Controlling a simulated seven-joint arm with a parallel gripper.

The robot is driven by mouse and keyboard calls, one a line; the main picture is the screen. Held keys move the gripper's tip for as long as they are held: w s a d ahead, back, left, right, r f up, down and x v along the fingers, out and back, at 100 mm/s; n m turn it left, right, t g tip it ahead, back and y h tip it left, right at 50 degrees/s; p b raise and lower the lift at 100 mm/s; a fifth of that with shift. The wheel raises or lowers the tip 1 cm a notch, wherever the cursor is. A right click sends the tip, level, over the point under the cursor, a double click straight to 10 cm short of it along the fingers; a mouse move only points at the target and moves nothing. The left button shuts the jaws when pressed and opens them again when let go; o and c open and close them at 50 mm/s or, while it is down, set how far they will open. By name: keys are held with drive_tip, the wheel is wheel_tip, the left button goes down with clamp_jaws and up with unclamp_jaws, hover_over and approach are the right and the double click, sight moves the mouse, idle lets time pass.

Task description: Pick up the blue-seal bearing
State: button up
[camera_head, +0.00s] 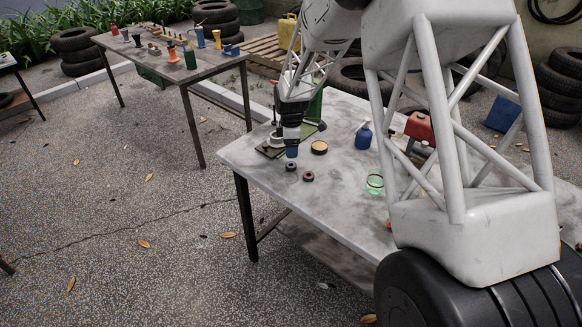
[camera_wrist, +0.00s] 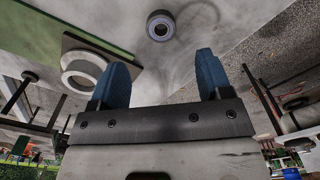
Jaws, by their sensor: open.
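Two small ring-shaped bearings lie flat on the grey table (camera_head: 338,195) in the head view. The nearer-left one (camera_head: 291,166) looks dark and bluish, close below my gripper (camera_head: 291,153). The other (camera_head: 308,176) looks brownish and lies just to its right. In the wrist view one dark ring with a bluish-grey face, apparently the blue-seal bearing (camera_wrist: 161,26), lies ahead of my gripper (camera_wrist: 160,72), roughly centred between its blue fingers. The fingers are spread apart and empty, above the table and not touching the bearing. The second bearing does not show clearly in the wrist view.
A dark plate (camera_head: 266,152) with an upright tool stands left of my gripper; a pale ring (camera_wrist: 82,70) sits on it. A round tin (camera_head: 319,147), blue bottle (camera_head: 363,137), red can (camera_head: 419,127) and green dish (camera_head: 375,182) stand to the right. The table's front edge is close.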

sight(291, 165)
drive_tip(key=shift+f, duration=1.3)
drive_tip(key=shift+f, duration=2.6)
drive_tip(key=c, duration=1)
drive_tip(key=shift+c, duration=0.2)
drive_tip(key=shift+r, duration=0.15)
